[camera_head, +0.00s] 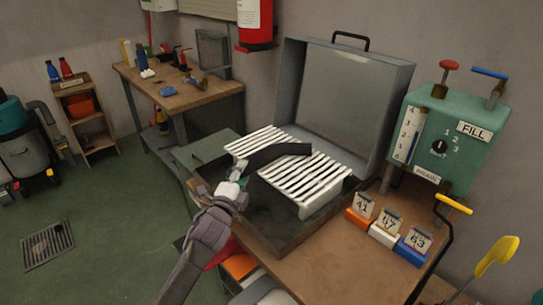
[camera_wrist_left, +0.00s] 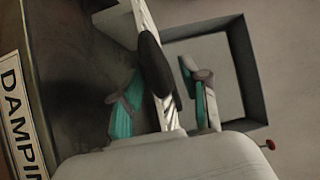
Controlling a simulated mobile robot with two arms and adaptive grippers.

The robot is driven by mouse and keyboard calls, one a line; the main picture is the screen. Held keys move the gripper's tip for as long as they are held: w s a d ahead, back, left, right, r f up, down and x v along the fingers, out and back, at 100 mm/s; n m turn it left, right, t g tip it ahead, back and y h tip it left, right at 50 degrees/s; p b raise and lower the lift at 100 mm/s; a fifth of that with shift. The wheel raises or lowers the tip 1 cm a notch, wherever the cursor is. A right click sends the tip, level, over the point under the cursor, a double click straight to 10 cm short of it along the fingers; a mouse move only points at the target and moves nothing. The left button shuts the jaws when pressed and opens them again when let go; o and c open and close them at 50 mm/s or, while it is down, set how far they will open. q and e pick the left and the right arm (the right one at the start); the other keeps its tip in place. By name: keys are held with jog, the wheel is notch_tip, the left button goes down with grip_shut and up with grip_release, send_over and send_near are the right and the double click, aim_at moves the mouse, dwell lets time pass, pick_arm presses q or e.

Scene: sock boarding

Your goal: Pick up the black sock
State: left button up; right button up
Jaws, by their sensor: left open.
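The black sock (camera_head: 279,152) lies across the white slatted rack (camera_head: 308,184) in the open case. Its far end points right in the head view. Its near end is beside my left gripper (camera_head: 239,174). In the left wrist view the black sock (camera_wrist_left: 154,62) shows as a dark rounded shape over the rack (camera_wrist_left: 169,112). It lies between the two teal-padded fingers of my left gripper (camera_wrist_left: 160,80), which are spread apart. I cannot tell whether a finger touches the sock. My right gripper is not in view.
The case's raised lid (camera_head: 345,100) stands behind the rack. A green control box (camera_head: 443,135) with levers stands at the right. Numbered tags on coloured blocks (camera_head: 383,234) sit on the wooden bench (camera_head: 335,265). A side table (camera_head: 190,97) holds tools at the back left.

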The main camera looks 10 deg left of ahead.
pick_arm(q)
jog(key=shift+w+d, duration=0.1)
jog(key=shift+w, duration=0.55)
grip_shut()
jog(key=shift+r, duration=0.15)
